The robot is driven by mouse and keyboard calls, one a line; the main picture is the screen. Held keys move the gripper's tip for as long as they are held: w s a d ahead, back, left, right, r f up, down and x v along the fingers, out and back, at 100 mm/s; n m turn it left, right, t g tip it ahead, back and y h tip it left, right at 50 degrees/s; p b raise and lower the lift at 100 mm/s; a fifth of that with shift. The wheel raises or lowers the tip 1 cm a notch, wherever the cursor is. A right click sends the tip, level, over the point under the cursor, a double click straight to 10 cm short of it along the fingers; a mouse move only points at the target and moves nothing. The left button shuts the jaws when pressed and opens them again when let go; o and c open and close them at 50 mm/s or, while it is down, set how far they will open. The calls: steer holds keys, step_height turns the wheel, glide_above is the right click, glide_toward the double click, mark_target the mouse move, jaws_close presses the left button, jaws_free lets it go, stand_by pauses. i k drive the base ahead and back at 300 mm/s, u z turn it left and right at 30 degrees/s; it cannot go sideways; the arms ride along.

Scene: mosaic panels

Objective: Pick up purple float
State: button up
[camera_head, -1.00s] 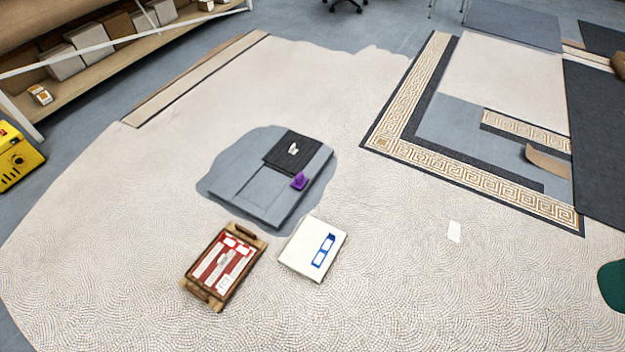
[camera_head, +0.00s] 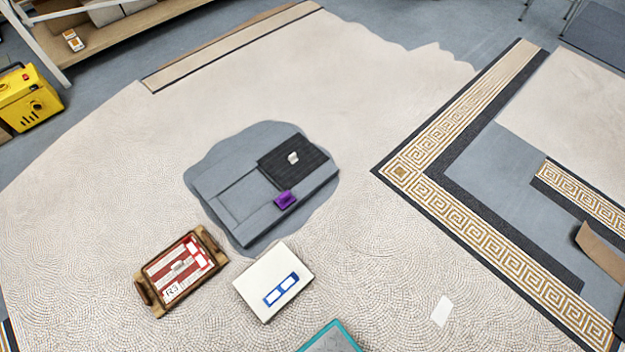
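The purple float (camera_head: 285,200) is a small purple block with a handle-like top. A small white piece (camera_head: 293,158) lies on that dark square. My gripper does not show in the head view.
A wooden tray (camera_head: 151,293) with red and white packets and a white box (camera_head: 262,268) with a blue label stand in front of the panel. A teal-edged thing (camera_head: 331,338) shows at the bottom edge. A yellow machine (camera_head: 28,98) stands at the left.

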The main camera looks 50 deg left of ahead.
mark_target(285, 199)
steer(key=i, duration=2.1)
steer(key=u, duration=4.2)
steer(key=i, duration=0.5)
